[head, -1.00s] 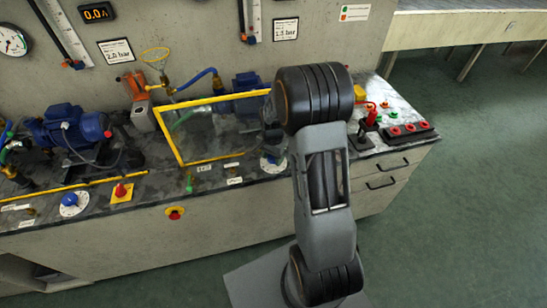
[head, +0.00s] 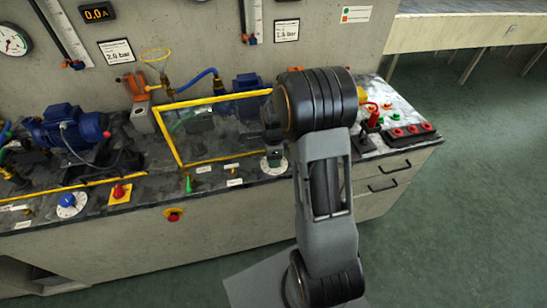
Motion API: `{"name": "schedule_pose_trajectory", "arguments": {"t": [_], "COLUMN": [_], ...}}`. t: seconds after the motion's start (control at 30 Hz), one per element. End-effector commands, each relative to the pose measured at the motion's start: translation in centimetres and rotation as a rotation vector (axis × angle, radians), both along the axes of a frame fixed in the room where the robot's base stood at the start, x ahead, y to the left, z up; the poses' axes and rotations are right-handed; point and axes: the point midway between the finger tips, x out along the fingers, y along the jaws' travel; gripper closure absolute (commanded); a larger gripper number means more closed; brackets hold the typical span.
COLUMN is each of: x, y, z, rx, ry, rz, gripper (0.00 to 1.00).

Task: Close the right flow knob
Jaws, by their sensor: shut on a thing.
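The right flow knob's white dial plate (head: 281,168) lies on the bench top near its front edge, just left of my arm. My gripper (head: 273,157) is down at this dial, mostly seen from above, and is shut on the knob. The knob itself is hidden by the gripper, so its angle cannot be read. A second, similar flow knob (head: 67,200), blue on a white dial, stands at the far left of the bench.
A yellow frame (head: 170,138) stands behind and left of the gripper. A green valve handle (head: 188,183) and a red button on a yellow base (head: 121,192) sit along the front edge. Black and red sockets (head: 408,132) are at the right. The floor to the right is clear.

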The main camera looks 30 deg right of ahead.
Motion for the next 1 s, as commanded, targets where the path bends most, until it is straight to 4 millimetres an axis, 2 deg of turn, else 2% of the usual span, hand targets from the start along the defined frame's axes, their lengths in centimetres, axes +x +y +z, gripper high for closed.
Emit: {"name": "schedule_pose_trajectory", "arguments": {"t": [0.3, 0.77, 0.8, 1.0], "x": [0.00, -0.01, -0.01, 0.02], "y": [-0.06, -0.05, -0.05, -0.01], "z": [0.02, 0.02, 0.02, 0.01], "rx": [-0.001, 0.000, 0.000, 0.000], "ry": [0.000, 0.001, 0.001, 0.000], "rz": [-0.078, -0.090, -0.090, -0.088], "gripper": [0.75, 0.75, 0.48, 0.29]}}
